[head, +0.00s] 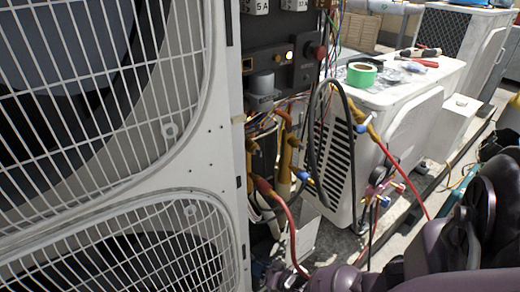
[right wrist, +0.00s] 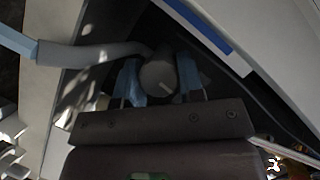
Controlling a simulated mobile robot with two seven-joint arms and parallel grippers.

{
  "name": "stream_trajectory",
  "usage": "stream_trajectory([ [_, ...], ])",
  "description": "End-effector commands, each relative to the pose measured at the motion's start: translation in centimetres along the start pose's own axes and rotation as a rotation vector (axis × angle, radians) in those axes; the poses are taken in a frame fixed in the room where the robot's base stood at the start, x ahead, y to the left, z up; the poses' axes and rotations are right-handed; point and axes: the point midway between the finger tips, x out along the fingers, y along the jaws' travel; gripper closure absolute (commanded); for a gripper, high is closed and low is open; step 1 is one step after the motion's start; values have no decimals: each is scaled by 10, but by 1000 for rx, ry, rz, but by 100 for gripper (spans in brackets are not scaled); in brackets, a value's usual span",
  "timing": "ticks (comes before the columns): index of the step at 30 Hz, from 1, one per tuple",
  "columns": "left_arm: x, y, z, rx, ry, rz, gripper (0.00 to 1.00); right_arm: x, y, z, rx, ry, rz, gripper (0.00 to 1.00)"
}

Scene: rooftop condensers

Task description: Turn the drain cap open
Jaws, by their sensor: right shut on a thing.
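The drain cap (right wrist: 158,78) is a grey, round, knob-like end with a pale mark on its face, seen in the right wrist view. A grey pipe runs from beside it to the left and meets a light blue length. My right gripper (right wrist: 157,72) has its two bluish fingers on either side of the cap, shut on it. In the head view my right arm comes in from the lower right, and its hand end is low at the bottom edge. I cannot make out the cap there. My left gripper is not in view.
A large condenser with white fan grilles (head: 165,185) fills the left. Its open side has copper pipes, valves and a red hose (head: 291,235). A white unit (head: 410,85) behind carries green tape (head: 362,73) and tools. Hoses hang between them.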

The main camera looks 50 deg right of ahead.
Motion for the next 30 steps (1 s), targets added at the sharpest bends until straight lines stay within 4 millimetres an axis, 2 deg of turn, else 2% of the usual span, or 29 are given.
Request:
stream_trajectory([
  [15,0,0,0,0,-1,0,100,0,2,2,427,0,-176,88],
  [30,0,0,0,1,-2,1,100,0,3,2,630,0,-258,88],
])
